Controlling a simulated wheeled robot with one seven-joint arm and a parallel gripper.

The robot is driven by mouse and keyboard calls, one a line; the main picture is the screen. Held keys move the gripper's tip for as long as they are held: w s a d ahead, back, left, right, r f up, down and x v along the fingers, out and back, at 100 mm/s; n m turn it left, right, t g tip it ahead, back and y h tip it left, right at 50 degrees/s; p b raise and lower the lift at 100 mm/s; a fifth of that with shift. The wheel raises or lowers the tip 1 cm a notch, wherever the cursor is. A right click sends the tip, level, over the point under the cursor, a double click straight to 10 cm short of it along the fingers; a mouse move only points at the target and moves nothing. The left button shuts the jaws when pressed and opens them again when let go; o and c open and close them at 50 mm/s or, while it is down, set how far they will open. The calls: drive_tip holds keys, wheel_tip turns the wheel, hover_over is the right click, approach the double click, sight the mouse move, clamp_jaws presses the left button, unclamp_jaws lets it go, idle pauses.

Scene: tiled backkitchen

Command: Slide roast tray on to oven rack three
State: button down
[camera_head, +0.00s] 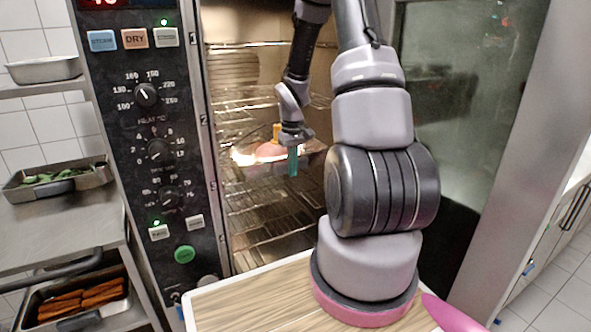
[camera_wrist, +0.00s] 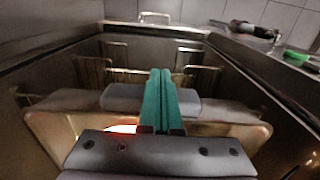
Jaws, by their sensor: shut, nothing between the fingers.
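The oven (camera_head: 215,52) stands open in front of me, with several wire racks (camera_head: 262,215) inside. A roast tray (camera_head: 259,168) with a pinkish roast (camera_head: 268,150) sits inside the oven on a rack at middle height; I cannot tell which rack number. My gripper (camera_head: 293,160) is inside the oven, at the near right of the tray, with its green fingers shut and empty. In the wrist view my gripper (camera_wrist: 160,75) has its fingers together above the tray (camera_wrist: 45,125). My gripper and wrist hide much of the tray and roast in that view.
The oven's control panel (camera_head: 150,130) is left of the opening, and its glass door (camera_head: 440,110) stands open at the right. A steel shelf unit (camera_head: 70,235) at the left holds a tray of greens (camera_head: 55,180) and a tray of orange-brown food (camera_head: 75,300).

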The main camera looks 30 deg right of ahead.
sight(276, 153)
drive_tip(key=w, duration=1.2)
drive_tip(key=shift+w+a, duration=0.2)
